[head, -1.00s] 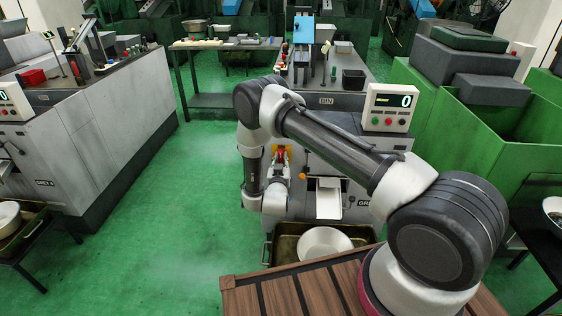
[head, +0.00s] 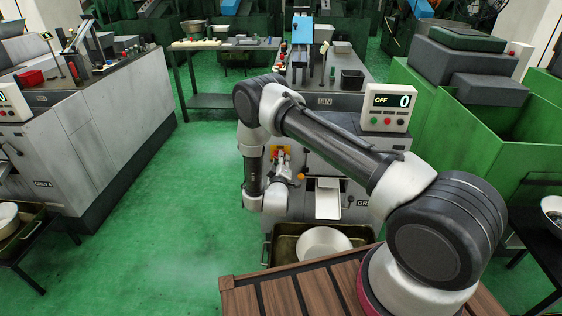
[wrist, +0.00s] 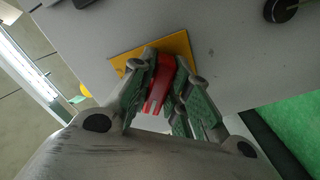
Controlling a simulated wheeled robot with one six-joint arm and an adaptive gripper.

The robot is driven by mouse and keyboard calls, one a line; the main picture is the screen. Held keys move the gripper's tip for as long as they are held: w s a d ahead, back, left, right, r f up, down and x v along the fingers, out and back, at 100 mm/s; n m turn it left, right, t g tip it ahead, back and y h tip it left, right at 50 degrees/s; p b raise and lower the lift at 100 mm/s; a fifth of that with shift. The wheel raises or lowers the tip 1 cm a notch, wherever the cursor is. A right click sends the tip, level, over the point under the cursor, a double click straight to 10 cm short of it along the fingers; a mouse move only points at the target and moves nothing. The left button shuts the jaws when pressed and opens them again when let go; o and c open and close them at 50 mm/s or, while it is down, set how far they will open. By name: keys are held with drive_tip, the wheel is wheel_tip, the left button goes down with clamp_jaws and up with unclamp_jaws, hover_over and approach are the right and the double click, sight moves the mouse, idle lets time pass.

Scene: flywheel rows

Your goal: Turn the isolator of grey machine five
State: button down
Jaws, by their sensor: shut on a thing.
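The grey machine (head: 335,155) in front of me has a name plate reading "GR", with the rest hidden by my arm, so its number cannot be read. Its isolator is a red handle (wrist: 158,88) on a yellow plate (wrist: 180,43), seen close in the wrist view. My gripper (wrist: 170,68) is shut on the red handle, one finger on each side. In the head view the yellow plate (head: 274,152) shows behind my gripper (head: 281,158), which mostly covers the handle. The machine's display (head: 391,101) reads "OFF" and 0.
A tray (head: 284,248) with a white bowl (head: 323,241) stands below the machine. A chute (head: 328,203) juts out to the right of the isolator. A dark round knob (wrist: 283,8) is near my gripper. Green floor (head: 170,225) is clear to the left.

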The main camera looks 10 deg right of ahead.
drive_tip(key=n, duration=0.3)
drive_tip(key=shift+r+n, duration=0.1)
drive_tip(key=shift+n, duration=0.2)
drive_tip(key=shift+r+n, duration=0.1)
drive_tip(key=shift+n, duration=1.7)
drive_tip(key=c, duration=1.4)
unclamp_jaws()
drive_tip(key=shift+o, duration=0.2)
drive_tip(key=v, duration=1.2)
